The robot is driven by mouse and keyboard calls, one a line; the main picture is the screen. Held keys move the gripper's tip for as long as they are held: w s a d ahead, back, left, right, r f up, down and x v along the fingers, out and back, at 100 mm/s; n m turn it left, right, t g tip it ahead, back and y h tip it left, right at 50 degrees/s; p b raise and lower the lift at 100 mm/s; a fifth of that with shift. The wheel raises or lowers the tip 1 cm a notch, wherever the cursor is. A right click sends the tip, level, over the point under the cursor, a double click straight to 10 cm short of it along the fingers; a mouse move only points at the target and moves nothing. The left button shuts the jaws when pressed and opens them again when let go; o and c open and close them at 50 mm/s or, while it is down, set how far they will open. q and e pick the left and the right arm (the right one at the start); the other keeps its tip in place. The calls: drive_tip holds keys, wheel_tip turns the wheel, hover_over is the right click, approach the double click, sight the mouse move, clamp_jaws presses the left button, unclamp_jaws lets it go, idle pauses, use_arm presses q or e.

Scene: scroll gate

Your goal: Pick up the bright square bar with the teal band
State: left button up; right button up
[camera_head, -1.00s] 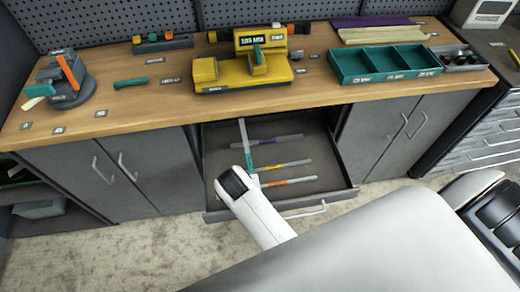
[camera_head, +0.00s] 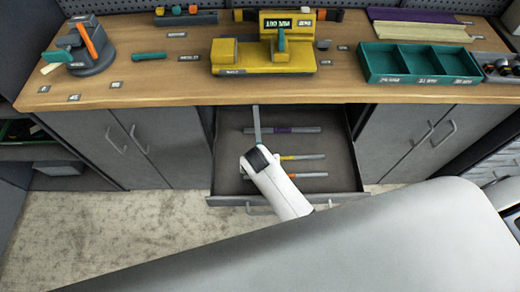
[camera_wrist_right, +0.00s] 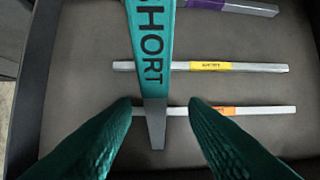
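The bright bar with the teal band (camera_wrist_right: 150,45) runs down the middle of the right wrist view, its band lettered "SHORT". It crosses over other bars in the open drawer and looks wider toward the top of the picture. My right gripper (camera_head: 252,160) is over the drawer. In the right wrist view its fingers (camera_wrist_right: 160,104) are apart on either side of the bar's lower part, with gaps at both sides. My left gripper is not in view.
The open drawer (camera_head: 340,150) also holds bars with purple (camera_head: 282,130), yellow (camera_wrist_right: 210,66) and orange (camera_wrist_right: 222,111) bands. Above are a wooden worktop (camera_head: 180,90), a yellow device (camera_head: 262,60) with a display, and a teal tray (camera_head: 420,78). Cabinet doors flank the drawer.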

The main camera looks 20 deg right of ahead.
drive_tip(key=x, duration=0.4)
drive_tip(key=shift+a, duration=0.15)
clamp_jaws()
